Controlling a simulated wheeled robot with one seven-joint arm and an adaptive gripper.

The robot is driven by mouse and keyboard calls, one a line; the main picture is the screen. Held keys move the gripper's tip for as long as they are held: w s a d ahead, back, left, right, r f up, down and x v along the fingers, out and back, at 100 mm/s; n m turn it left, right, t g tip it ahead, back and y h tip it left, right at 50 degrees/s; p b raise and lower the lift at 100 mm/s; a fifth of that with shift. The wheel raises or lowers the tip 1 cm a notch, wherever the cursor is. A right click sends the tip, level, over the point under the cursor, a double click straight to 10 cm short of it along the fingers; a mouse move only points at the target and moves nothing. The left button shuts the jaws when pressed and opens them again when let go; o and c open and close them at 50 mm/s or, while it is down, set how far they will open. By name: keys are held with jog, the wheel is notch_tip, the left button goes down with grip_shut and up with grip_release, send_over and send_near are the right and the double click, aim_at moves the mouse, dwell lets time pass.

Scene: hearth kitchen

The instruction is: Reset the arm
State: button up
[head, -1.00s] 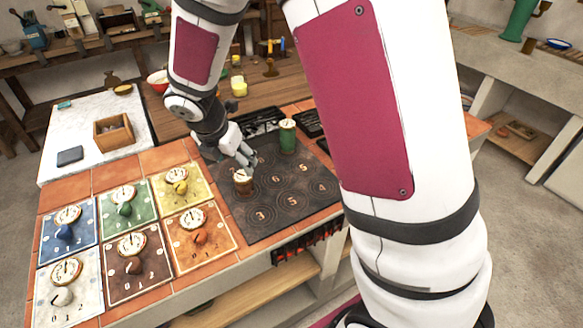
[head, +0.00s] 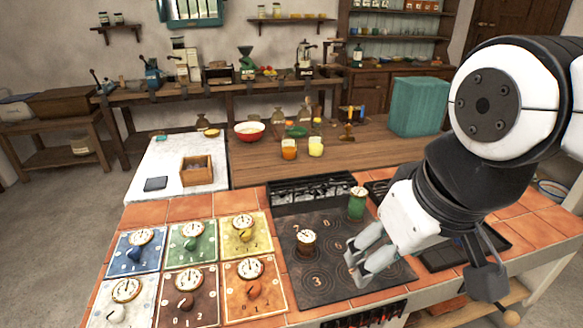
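My gripper (head: 352,268) is in the head view, above the dark hob plate (head: 318,286) with numbered rings. Its two grey fingers point down and left, with a gap between their tips and nothing seen between them. A brown pot with a dial on top (head: 306,243) stands on the hob, left of the fingers and apart from them. A green canister with a dial (head: 357,204) stands at the back right of the hob, beside my gripper. My arm covers the right part of the hob.
Several coloured dial panels (head: 192,243) lie on the tiled counter left of the hob. A white slab (head: 160,205) holds a wooden box (head: 197,169). Behind stand a red bowl (head: 249,131), an orange cup (head: 289,149), a yellow cup (head: 316,147) and a teal box (head: 417,105).

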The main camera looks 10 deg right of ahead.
jog(key=shift+s+a+m, duration=0.2)
jog(key=shift+s+m, duration=0.2)
jog(key=shift+s, duration=0.1)
dwell(0.8)
